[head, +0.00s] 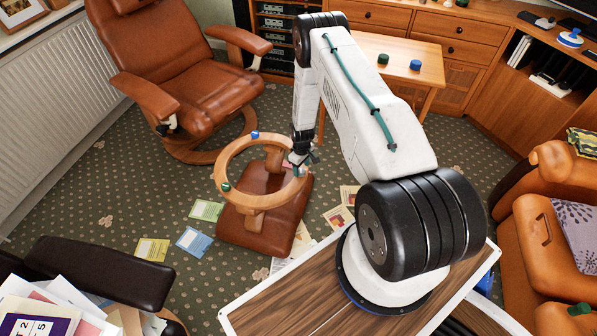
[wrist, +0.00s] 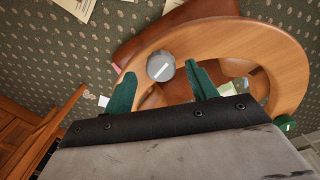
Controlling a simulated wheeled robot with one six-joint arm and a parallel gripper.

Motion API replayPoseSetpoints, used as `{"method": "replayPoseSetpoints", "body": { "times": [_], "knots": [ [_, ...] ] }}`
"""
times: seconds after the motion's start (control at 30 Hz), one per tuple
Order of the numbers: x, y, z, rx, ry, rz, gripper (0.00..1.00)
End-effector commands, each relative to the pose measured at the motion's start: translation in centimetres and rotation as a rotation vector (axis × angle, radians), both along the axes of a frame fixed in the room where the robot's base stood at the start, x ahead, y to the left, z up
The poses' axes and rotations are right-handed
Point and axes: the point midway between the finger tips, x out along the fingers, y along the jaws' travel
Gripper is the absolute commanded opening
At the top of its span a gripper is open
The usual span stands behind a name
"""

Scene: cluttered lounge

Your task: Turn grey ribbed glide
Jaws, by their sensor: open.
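The grey ribbed glide (wrist: 160,66) is a small round knob with a white stripe on top, set on the wooden ring (wrist: 225,37) of an upturned footstool. In the wrist view my gripper (wrist: 159,70) is open, with one green finger on each side of the glide. I cannot tell whether the fingers touch it. In the head view my gripper (head: 300,166) is at the right side of the ring (head: 222,160), and the grey glide is not clearly visible there. A blue glide (head: 254,135) and a green glide (head: 226,187) sit elsewhere on the ring.
The footstool's brown leather cushion (head: 262,235) rests on the carpet, with papers (head: 195,241) around it. A leather recliner (head: 190,75) stands behind left. A small wooden table (head: 400,55) with blue and green knobs stands behind my arm. An orange armchair (head: 550,235) is at right.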

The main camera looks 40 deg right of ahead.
Motion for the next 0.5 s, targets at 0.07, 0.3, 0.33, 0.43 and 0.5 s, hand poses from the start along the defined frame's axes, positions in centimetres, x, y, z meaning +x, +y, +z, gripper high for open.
{"method": "replayPoseSetpoints", "body": {
  "times": [0.07,0.3,0.33,0.43,0.5],
  "knots": [
    [0.0,0.1,-1.2,0.001,0.001,0.001,0.57],
    [0.0,0.2,-2.5,0.001,0.001,0.001,0.57],
    [0.0,0.2,-2.6,0.0,0.001,0.001,0.57],
    [0.1,0.2,-2.5,0.0,0.0,0.002,0.57],
    [0.1,0.2,-2.5,0.0,0.0,0.002,0.57]
  ]
}}
